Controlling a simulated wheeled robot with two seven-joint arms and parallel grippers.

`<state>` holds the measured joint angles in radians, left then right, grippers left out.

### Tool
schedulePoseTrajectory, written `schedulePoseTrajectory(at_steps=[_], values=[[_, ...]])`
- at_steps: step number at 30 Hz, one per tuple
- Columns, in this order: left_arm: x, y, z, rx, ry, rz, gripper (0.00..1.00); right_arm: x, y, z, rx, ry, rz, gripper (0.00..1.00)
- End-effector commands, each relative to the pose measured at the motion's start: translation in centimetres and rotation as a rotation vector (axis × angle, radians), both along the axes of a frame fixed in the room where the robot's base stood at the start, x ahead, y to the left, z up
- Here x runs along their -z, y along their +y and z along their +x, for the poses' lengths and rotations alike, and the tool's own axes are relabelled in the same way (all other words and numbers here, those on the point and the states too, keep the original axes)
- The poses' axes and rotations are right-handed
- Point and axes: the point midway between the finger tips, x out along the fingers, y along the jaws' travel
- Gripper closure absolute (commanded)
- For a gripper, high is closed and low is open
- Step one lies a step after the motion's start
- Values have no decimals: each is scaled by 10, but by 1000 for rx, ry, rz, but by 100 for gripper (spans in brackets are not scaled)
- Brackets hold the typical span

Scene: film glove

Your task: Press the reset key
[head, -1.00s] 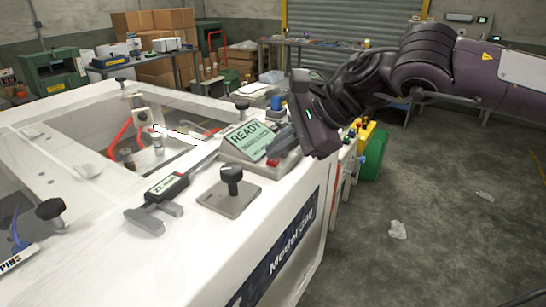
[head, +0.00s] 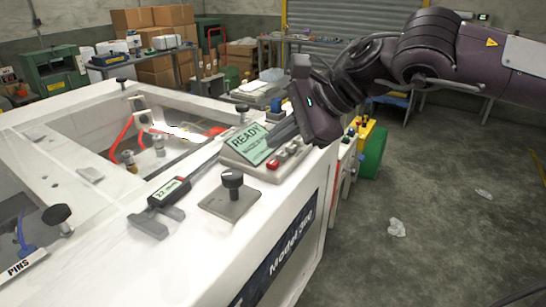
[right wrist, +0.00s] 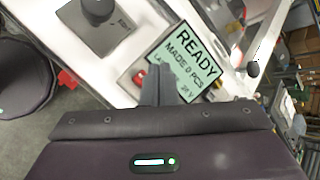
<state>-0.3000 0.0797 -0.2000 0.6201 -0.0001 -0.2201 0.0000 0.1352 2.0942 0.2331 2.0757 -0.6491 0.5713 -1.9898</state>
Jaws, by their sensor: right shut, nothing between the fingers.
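The control panel (head: 235,158) sits on the white machine's near right corner. Its green display (head: 246,142) reads READY; in the right wrist view the display (right wrist: 183,60) also shows "MADE 0 PCS". A red key (head: 272,164) sits below the display, with more small keys to its right. Which one is the reset key I cannot read. My right gripper (head: 272,137) is shut and empty, its fingers in front of the display's right part. In the right wrist view the fingers (right wrist: 156,86) overlap the panel beside a red key (right wrist: 139,77). Contact cannot be told. My left gripper is out of view.
A black knob on a plate (head: 232,182) and a digital caliper (head: 168,192) lie on the machine top near the panel. The open machine well (head: 110,130) is at left. Floor at right is mostly clear.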

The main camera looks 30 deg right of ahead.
Motion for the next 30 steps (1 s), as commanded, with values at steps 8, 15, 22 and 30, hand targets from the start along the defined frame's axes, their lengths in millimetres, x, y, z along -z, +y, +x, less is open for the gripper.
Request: schedulePoseTrajectory(at_steps=[8,15,22,30], values=[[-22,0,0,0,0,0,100,-32,0,0,1,-1,-1,100],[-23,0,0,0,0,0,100,-35,0,0,0,0,0,100],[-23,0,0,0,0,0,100,-35,0,0,0,0,0,100],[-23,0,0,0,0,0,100,-35,0,0,0,0,0,100]])
